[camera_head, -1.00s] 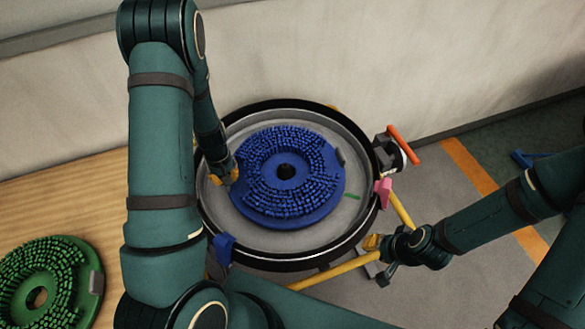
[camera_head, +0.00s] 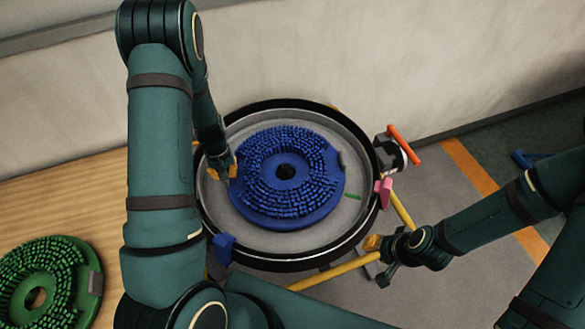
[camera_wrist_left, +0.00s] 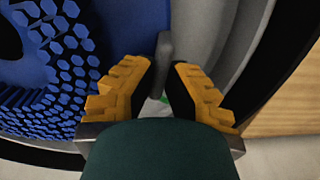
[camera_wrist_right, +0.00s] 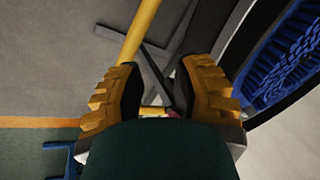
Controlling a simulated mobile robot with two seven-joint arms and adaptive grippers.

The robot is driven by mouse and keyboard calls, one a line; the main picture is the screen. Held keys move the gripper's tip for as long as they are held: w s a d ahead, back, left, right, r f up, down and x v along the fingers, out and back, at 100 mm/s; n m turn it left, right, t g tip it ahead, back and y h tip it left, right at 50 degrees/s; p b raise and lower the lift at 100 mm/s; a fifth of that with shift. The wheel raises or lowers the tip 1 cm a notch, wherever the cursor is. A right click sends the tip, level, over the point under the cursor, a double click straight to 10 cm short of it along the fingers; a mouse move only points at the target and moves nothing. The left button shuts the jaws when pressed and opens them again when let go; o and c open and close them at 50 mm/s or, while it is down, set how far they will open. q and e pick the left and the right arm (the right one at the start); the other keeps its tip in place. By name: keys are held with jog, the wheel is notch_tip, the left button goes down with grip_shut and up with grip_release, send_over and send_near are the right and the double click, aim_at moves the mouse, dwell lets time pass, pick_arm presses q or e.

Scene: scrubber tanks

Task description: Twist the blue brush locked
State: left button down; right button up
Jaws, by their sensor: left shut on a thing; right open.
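The blue brush (camera_head: 285,210), a round disc with bristles facing up, lies in the round grey pan (camera_head: 352,215) with a black rim. A grey tab shows at its right edge. My left gripper (camera_head: 226,170) is at the brush's left edge. In the left wrist view, my left gripper (camera_wrist_left: 163,88) is shut on a grey tab (camera_wrist_left: 164,50) at the brush's edge; the fingers partly hide it. My right gripper (camera_head: 374,246) is open and empty, low at the right of the pan near a yellow bar. It also shows in the right wrist view (camera_wrist_right: 158,85).
A green brush (camera_head: 75,252) lies on the wooden surface (camera_head: 95,190) at the left. A yellow bar (camera_head: 345,267), a pink tab (camera_head: 384,192) and an orange-red lever (camera_head: 403,145) are around the pan's right side. A wall (camera_head: 350,50) stands behind.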

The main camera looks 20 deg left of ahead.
pick_arm(q)
jog(key=shift+w+a+m, duration=0.3)
jog(key=shift+w+m, duration=0.1)
jog(key=shift+w, duration=0.3)
jog(key=shift+w+a, duration=0.1)
jog(key=shift+w+a+m+b, duration=0.25)
jog(key=shift+w+m+b, duration=0.2)
jog(key=shift+w, duration=0.2)
jog(key=shift+w+a+m+b, duration=0.2)
jog(key=shift+w+m+b, duration=0.1)
jog(key=shift+w+m, duration=0.25)
jog(key=shift+w, duration=0.1)
jog(key=shift+w+a+f+m+b, duration=0.15)
jog(key=shift+w+m+b, duration=0.25)
jog(key=shift+w, duration=0.25)
jog(key=shift+w+a+r+m+b, duration=0.15)
jog(key=shift+w+m+b, duration=0.2)
jog(key=shift+w, duration=0.3)
jog(key=shift+w+f, duration=0.1)
jog(key=shift+w, duration=0.05)
